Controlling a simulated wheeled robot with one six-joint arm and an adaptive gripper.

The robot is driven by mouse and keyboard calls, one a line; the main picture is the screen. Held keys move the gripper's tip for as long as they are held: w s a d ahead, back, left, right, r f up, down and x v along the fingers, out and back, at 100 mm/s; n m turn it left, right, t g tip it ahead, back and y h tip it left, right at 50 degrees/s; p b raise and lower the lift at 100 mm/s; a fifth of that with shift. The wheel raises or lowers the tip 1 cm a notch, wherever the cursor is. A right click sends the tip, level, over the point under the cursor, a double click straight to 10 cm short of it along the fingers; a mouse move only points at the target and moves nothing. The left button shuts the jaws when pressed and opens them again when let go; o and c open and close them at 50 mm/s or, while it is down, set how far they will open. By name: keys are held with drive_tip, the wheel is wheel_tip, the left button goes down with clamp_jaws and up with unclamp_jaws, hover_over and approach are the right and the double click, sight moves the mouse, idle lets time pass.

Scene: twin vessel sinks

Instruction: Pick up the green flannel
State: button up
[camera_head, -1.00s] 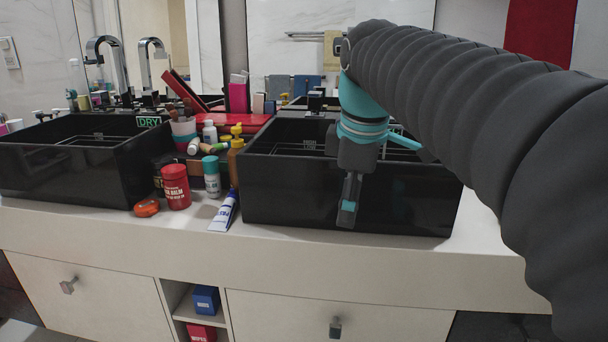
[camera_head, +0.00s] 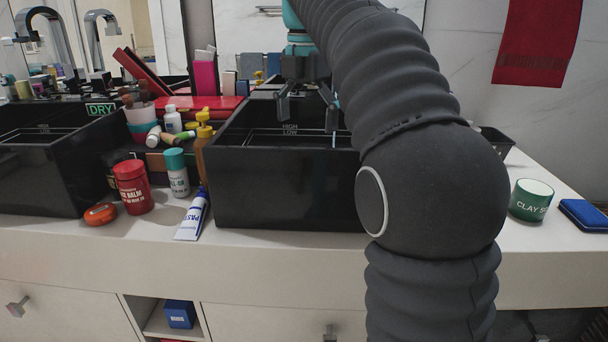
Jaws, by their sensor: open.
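I cannot pick out a green flannel in the head view. My gripper (camera_head: 307,112) points down over the right black sink (camera_head: 270,205), with its two dark fingers spread apart. No cloth shows between the fingers. The front wall of the sink hides its floor, and my arm covers its right part, so what lies inside is hidden. A blue-grey patch (camera_head: 251,66) shows behind the sink, left of my gripper; I cannot tell whether it is cloth or a mirror reflection.
A tall amber pump bottle (camera_head: 203,145) stands against the sink's left wall. A red jar (camera_head: 132,188), a teal-capped bottle (camera_head: 176,172) and a paste tube (camera_head: 193,214) crowd the counter between the sinks. A green clay jar (camera_head: 531,200) and blue box (camera_head: 584,215) stand at right.

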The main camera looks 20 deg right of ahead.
wheel_tip(320, 180, down, 4)
drive_tip(key=shift+f+b, duration=0.1)
drive_tip(key=shift+b, duration=0.35)
drive_tip(key=shift+s+a+f+b, duration=0.15)
drive_tip(key=shift+f+b, duration=0.3)
drive_tip(key=shift+f, duration=0.9)
drive_tip(key=shift+s+a+f+b, duration=0.15)
drive_tip(key=shift+f+b, duration=0.25)
drive_tip(key=shift+f, duration=0.9)
drive_tip(key=shift+d, duration=0.1)
drive_tip(key=c, duration=0.7)
drive_tip(key=shift+r, duration=0.1)
wheel_tip(320, 180, up, 10)
drive_tip(key=p, duration=0.3)
